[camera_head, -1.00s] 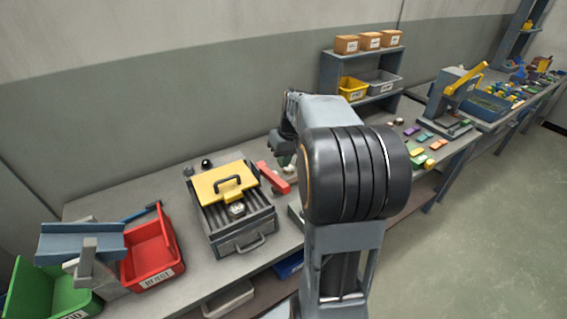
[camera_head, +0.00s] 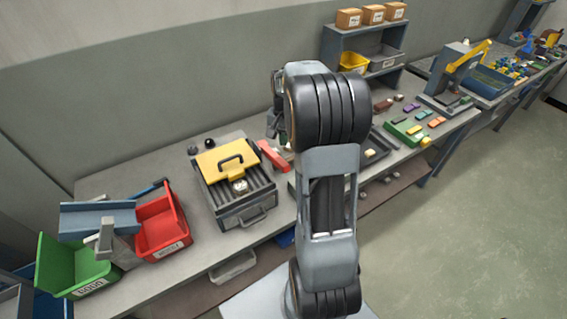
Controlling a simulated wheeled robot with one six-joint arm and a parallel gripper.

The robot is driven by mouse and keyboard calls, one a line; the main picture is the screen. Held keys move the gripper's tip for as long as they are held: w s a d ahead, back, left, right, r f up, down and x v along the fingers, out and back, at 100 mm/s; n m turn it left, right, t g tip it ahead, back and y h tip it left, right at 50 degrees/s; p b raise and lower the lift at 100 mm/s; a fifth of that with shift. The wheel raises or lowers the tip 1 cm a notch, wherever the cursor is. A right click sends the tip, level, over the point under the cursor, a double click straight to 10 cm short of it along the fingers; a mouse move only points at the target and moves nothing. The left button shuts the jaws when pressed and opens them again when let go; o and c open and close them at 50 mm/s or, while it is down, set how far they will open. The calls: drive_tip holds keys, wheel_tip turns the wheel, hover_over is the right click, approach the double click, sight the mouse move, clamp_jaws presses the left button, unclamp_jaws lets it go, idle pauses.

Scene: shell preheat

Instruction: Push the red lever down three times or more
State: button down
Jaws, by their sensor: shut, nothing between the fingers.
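The red lever (camera_head: 273,156) sits on the bench just right of the grey box with the yellow lid. It slants from upper left to lower right, and its right end and mount are partly hidden by my arm. My gripper (camera_head: 279,130) shows only in part at the left edge of my arm, just above and behind the lever in the picture. It is shut and empty. Its fingertips are mostly hidden, so I cannot tell whether it touches the lever.
The grey ribbed box (camera_head: 235,205) with a yellow handled lid (camera_head: 226,160) stands left of the lever. A red bin (camera_head: 163,228) and green bin (camera_head: 72,265) are farther left. A shelf (camera_head: 366,45) and small colored parts are at right. Two dark knobs stand behind the box.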

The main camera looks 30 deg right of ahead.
sight(284, 161)
drive_tip(key=shift+f, duration=0.1)
drive_tip(key=shift+s+a+f+b, duration=0.15)
drive_tip(key=shift+f+b, duration=1.25)
drive_tip(key=shift+f, duration=0.3)
drive_tip(key=shift+s+a+f+b, duration=0.1)
drive_tip(key=shift+f+b, duration=1.3)
drive_tip(key=shift+f, duration=0.3)
drive_tip(key=shift+f+b, duration=1.55)
drive_tip(key=shift+f, duration=0.7)
drive_tip(key=shift+r, duration=0.1)
